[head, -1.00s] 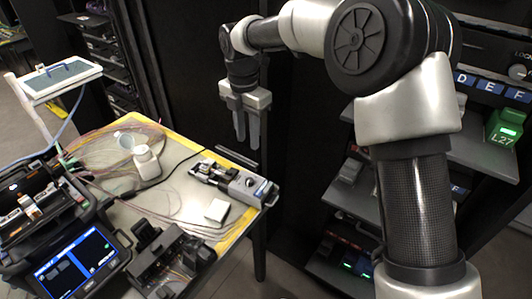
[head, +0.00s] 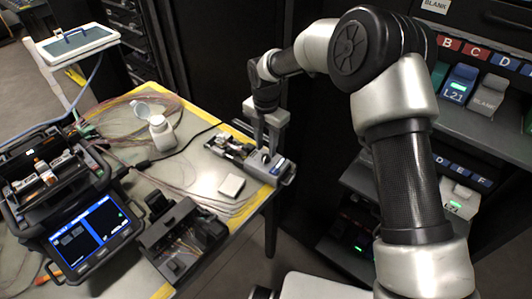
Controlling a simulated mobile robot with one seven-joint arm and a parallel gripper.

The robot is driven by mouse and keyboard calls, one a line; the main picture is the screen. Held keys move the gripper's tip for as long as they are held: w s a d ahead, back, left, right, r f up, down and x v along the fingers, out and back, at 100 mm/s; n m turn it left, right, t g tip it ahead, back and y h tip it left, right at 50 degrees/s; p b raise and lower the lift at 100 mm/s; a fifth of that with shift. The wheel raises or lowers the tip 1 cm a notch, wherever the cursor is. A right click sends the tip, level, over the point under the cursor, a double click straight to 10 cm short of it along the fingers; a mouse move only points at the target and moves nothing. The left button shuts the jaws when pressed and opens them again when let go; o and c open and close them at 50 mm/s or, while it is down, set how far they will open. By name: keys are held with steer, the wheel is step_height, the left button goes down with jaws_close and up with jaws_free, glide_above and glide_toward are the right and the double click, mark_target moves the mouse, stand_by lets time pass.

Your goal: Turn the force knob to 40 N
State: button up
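The grey tester with the force knob (head: 266,156) stands at the right corner of the table in the head view. The knob sits on the tester's right end and is largely hidden by my fingers. My gripper (head: 267,148) points down over that end, with its two fingers apart and their tips at the knob. I cannot tell whether the fingers touch the knob or grip it. The knob's pointer and any force reading are too small to read.
A small white box (head: 231,186) lies in front of the tester. A white bottle (head: 162,132) and loose fibres are to the left. The splicer with a lit screen (head: 88,236) and a black fixture (head: 180,240) fill the near side. Racks stand at the right.

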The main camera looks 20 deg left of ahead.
mark_target(266, 157)
steer(key=shift+f, duration=1.75)
jaws_close()
